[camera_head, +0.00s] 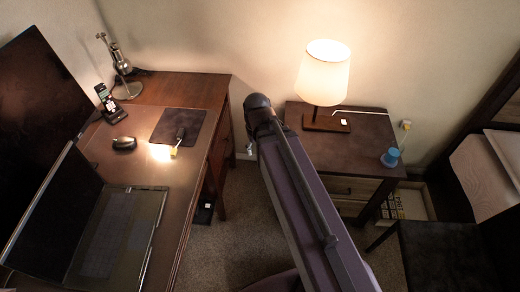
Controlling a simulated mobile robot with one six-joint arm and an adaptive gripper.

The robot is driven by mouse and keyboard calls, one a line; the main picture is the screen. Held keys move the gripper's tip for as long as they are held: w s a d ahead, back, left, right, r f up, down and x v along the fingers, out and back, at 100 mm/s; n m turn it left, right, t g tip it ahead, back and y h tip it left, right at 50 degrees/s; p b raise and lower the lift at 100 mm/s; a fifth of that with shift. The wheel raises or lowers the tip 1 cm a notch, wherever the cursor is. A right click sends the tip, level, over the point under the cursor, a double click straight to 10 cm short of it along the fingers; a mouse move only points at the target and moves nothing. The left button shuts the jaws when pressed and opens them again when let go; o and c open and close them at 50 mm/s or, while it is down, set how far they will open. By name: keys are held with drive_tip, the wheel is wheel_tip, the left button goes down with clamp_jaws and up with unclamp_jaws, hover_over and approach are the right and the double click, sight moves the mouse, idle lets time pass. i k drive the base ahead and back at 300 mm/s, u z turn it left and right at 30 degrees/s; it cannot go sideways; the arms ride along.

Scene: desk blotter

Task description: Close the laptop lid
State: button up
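The laptop stands open on the desk at the left. Its lid (58,212) is raised and shows a dark screen, with its thin light top edge toward the left. Its base with the keyboard (118,235) lies flat on the desk, to the right of the lid. The lower part of the laptop is near the bottom left of the picture. My arm rises from the bottom centre to a dark rounded joint, right of the desk and apart from the laptop. I cannot make out any gripper fingers.
A large dark monitor (38,105) stands behind the laptop. A mouse (124,143), a phone (110,104), a desk lamp (118,65) and a dark pad (178,125) are on the desk (190,88). A side table (365,147) with a lit lamp (323,75) stands right.

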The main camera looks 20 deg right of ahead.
sight(44, 246)
drive_tip(key=u, duration=0.05)
drive_tip(key=k, duration=0.1)
drive_tip(key=u, duration=1.35)
